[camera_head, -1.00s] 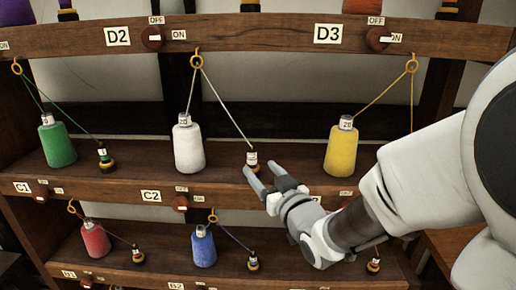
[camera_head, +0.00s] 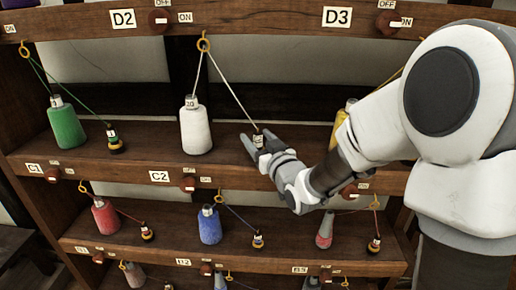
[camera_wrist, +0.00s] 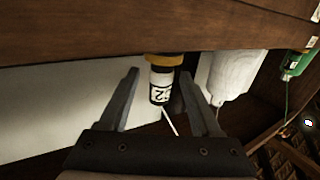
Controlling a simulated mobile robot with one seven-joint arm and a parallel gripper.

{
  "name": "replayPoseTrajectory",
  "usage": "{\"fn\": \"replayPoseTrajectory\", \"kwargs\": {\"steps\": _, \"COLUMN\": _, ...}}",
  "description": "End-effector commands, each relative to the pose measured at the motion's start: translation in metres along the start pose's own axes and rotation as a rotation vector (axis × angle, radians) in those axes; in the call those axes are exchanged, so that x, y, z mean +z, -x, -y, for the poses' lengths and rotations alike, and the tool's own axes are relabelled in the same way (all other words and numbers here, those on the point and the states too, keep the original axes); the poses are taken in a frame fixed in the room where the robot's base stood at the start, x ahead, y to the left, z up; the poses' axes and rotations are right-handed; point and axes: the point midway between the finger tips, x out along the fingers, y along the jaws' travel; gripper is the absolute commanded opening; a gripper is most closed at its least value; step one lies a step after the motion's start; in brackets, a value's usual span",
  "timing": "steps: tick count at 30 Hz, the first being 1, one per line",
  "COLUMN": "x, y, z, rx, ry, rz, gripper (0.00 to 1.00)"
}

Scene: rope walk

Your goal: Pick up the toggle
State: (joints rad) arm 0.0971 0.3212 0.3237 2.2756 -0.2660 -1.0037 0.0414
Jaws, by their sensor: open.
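The toggle (camera_head: 258,140) is a small dark piece with a white numbered label and a yellow-orange end, on the shelf to the right of the white spool. A white thread runs from it up to a yellow ring. In the wrist view the toggle (camera_wrist: 161,82) is between the two fingers, with a gap on each side. My gripper (camera_head: 258,138) is open around the toggle; in the wrist view its fingers (camera_wrist: 160,88) stand apart and do not visibly touch it. The fingers partly hide the toggle in the head view.
The white spool (camera_head: 195,130) stands left of my gripper, and the green spool (camera_head: 66,128) with its own toggle (camera_head: 115,141) stands farther left. My arm mostly covers the yellow spool (camera_head: 341,125). A lower shelf holds a blue spool (camera_head: 209,227) and a red spool (camera_head: 106,218).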

Motion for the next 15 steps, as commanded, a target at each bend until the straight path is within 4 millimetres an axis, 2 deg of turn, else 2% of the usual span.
{"fn": "replayPoseTrajectory", "kwargs": {"steps": 3, "x": 0.0001, "y": 0.0002, "z": 0.0002, "rx": 0.000, "ry": 0.000, "rz": 0.000, "gripper": 0.63}}
{"fn": "replayPoseTrajectory", "kwargs": {"steps": 13, "x": 0.0000, "y": 0.0004, "z": 0.0003, "rx": -0.001, "ry": 0.000, "rz": 0.000, "gripper": 0.03}}
{"fn": "replayPoseTrajectory", "kwargs": {"steps": 15, "x": 0.0000, "y": 0.0004, "z": 0.0003, "rx": -0.001, "ry": 0.000, "rz": 0.000, "gripper": 0.00}}
